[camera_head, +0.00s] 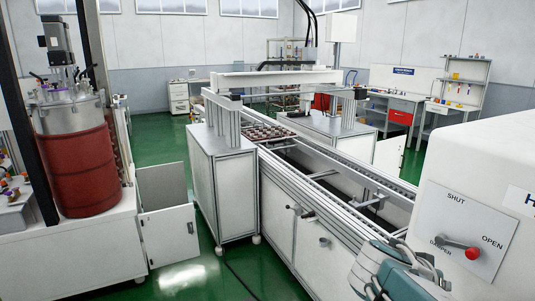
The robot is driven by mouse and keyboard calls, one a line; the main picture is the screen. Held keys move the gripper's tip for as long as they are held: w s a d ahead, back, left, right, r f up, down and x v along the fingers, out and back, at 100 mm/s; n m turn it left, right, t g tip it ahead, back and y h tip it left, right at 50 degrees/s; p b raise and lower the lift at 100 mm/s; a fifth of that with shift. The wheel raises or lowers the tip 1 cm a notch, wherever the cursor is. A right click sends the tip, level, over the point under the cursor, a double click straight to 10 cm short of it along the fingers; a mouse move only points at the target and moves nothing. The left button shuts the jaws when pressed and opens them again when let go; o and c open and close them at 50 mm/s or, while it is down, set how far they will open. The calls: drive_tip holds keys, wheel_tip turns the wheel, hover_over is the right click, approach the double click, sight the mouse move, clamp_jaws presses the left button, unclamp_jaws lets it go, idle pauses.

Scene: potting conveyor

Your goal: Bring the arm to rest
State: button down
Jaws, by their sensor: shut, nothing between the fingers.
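My gripper (412,258), with teal and grey casing, is low at the right of the picture, and its fingers are shut and empty. The lower part of my arm is cut off by the bottom edge. The gripper is just left of a white plate (462,222) marked SHUT and OPEN, apart from the red-knobbed lever (472,253). The lever lies nearly level, its knob to the right, near the OPEN mark.
A long conveyor (340,170) runs from the back left towards the lower right, with a tray of dark round parts (266,131) at its far end. A red drum (77,170) stands at left. An open cabinet door (170,235) juts into the green aisle. Benches stand behind.

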drive_tip(key=s+a+f+n+t+y, duration=0.1)
drive_tip(key=s+a+f+n+y, duration=0.1)
drive_tip(key=a+y, duration=0.3)
drive_tip(key=s+a+f+n+t+y, duration=0.1)
drive_tip(key=s+a+f+n+y, duration=0.2)
drive_tip(key=a, duration=0.9)
drive_tip(key=s+n+y, duration=0.2)
drive_tip(key=y, duration=0.1)
drive_tip(key=shift+s+f+n, duration=0.15)
drive_tip(key=shift+f+n, duration=0.1)
drive_tip(key=shift+n, duration=0.05)
